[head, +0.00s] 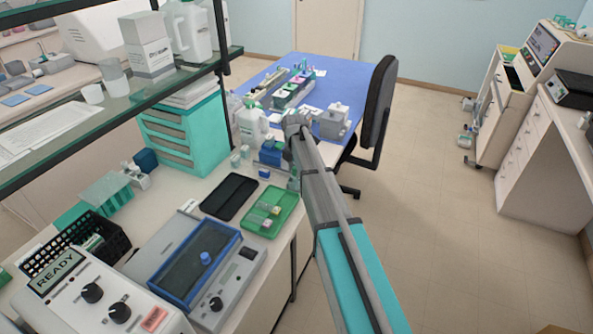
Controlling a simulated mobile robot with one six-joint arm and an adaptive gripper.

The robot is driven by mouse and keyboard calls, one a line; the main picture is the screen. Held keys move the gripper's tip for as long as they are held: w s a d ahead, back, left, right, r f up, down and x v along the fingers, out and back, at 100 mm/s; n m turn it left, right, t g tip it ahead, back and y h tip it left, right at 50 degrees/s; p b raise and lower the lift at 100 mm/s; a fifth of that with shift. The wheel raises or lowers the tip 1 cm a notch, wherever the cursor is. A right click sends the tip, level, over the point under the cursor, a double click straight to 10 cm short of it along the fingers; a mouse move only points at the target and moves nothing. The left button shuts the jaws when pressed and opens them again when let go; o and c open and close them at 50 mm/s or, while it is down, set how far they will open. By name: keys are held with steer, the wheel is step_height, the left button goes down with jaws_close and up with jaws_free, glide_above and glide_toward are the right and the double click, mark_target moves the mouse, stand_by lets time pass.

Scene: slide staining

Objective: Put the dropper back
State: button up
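My arm reaches from the bottom right toward the far end of the bench, and my gripper (293,143) is at its end, near a small blue block-like item (271,154). The fingers are too small and too covered by my own arm to show whether they are open or shut, or whether they hold anything. I cannot make out a dropper with certainty. Small clear jars (240,157) stand on the bench just left of the blue item. A white bottle (250,124) stands behind them.
A green tray (288,222) with small items and a black tray (246,183) lie on the bench. A blue-framed device (178,292) is nearer. Shelves (150,95) overhang the left. A blue table (333,68) with racks and a black chair (381,95) stand beyond.

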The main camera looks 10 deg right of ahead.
steer(key=shift+r, duration=0.1)
stand_by(0.4)
step_height(320, 180, up, 14)
steer(key=p, duration=1.3)
steer(key=shift+a+f+p, duration=0.15)
steer(key=shift+f+p, duration=0.05)
steer(key=shift+p, duration=0.2)
steer(key=shift+w, duration=0.1)
steer(key=s+d+m, duration=0.1)
steer(key=s+m, duration=2.2)
steer(key=s, duration=0.6)
